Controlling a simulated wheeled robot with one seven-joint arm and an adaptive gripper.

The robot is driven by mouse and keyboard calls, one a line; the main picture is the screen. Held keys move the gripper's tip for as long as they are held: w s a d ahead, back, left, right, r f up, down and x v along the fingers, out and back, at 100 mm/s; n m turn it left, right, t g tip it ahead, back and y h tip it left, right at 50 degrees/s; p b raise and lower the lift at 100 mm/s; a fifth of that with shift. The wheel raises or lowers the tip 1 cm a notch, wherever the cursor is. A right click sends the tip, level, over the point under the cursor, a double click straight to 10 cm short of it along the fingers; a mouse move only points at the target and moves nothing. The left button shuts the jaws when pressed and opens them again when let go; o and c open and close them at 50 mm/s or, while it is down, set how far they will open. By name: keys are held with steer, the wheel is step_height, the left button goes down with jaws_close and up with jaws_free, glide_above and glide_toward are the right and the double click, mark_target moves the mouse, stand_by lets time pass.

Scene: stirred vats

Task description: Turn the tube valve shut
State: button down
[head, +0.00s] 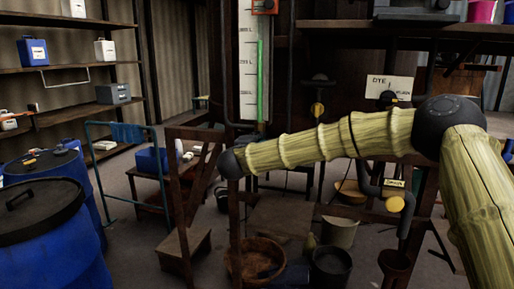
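A sight tube with green liquid (260,80) stands upright beside a white marked scale (245,45), left of the centre. A dark pipe fitting with a yellow knob (318,109) is right of the tube. Another yellow knob (395,204) with a small yellow tag (394,183) sits on a bent dark pipe lower right. I cannot tell which of these is the tube valve, or whether it is open. My bamboo-like arm crosses in front of the lower pipework and ends at a dark rounded joint below the tube. No gripper fingers show.
Blue drums (45,225) stand at the left, near a light blue rail frame (100,170). A wooden step (180,255), a round basket (255,262) and buckets (331,266) crowd the floor ahead. Dark posts stand close behind my arm. Some floor between drums and step is clear.

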steer(key=shift+m+b, duration=0.45)
steer(key=shift+m, duration=0.15)
steer(key=c, duration=1.5)
jaws_free()
steer(key=shift+o, duration=0.2)
steer(key=shift+s, duration=0.1)
steer(key=v, duration=1.1)
steer(key=shift+s, duration=0.35)
steer(key=shift+a, duration=0.15)
